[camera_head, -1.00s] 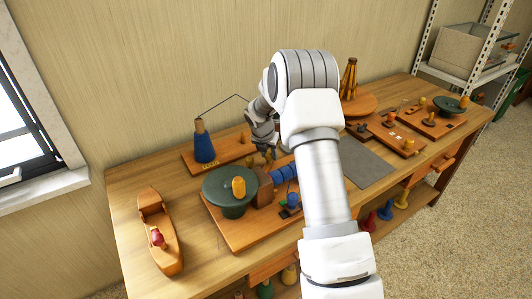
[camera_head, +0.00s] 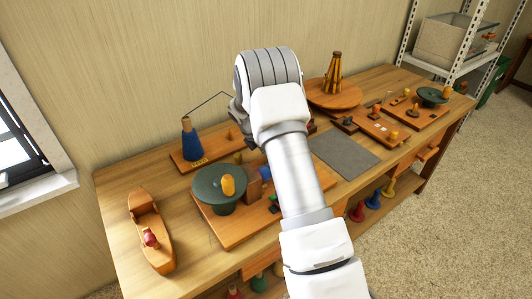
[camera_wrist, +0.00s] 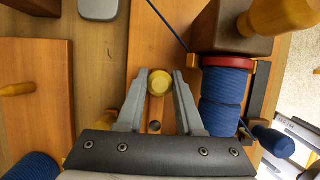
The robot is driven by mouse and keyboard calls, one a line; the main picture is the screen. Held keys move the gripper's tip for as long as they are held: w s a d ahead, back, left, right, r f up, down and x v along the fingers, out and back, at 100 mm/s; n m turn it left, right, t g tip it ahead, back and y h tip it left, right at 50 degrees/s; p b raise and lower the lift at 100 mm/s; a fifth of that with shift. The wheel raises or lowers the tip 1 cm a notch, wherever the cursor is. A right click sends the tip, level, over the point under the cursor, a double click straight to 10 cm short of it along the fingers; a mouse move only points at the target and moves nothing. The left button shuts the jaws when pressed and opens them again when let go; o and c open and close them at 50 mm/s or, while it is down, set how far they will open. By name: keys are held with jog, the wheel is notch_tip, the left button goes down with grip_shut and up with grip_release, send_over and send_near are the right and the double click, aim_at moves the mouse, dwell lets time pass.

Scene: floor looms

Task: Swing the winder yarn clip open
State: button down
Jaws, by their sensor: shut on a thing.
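In the wrist view my gripper (camera_wrist: 160,84) is shut on a round yellow knob (camera_wrist: 159,83), one fingertip on each side. The knob stands over the wooden winder board (camera_wrist: 145,62) and looks like the handle of the yarn clip; the clip's body is mostly hidden below it. The blue yarn bobbin (camera_wrist: 223,88), with a red flange, lies just right of the right finger. In the head view the winder board (camera_head: 225,232) carries a dark green wheel (camera_head: 208,181) with a yellow handle (camera_head: 228,186). My arm hides my fingers there.
A blue yarn cone (camera_head: 192,148) stands on its own board behind the winder. A wooden shuttle (camera_head: 150,232) lies at the left. A grey mat (camera_head: 345,156), a round wooden stand (camera_head: 335,95) and several small boards lie to the right. The bench's left front is mostly clear.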

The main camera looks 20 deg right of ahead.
dwell(0.5)
jog(key=c, duration=0.5)
grip_release()
jog(key=shift+c, duration=0.2)
jog(key=shift+r, duration=0.1)
jog(key=p+v, duration=0.1)
jog(key=v, duration=1.6)
jog(key=shift+p, duration=0.4)
jog(key=shift+r, duration=0.15)
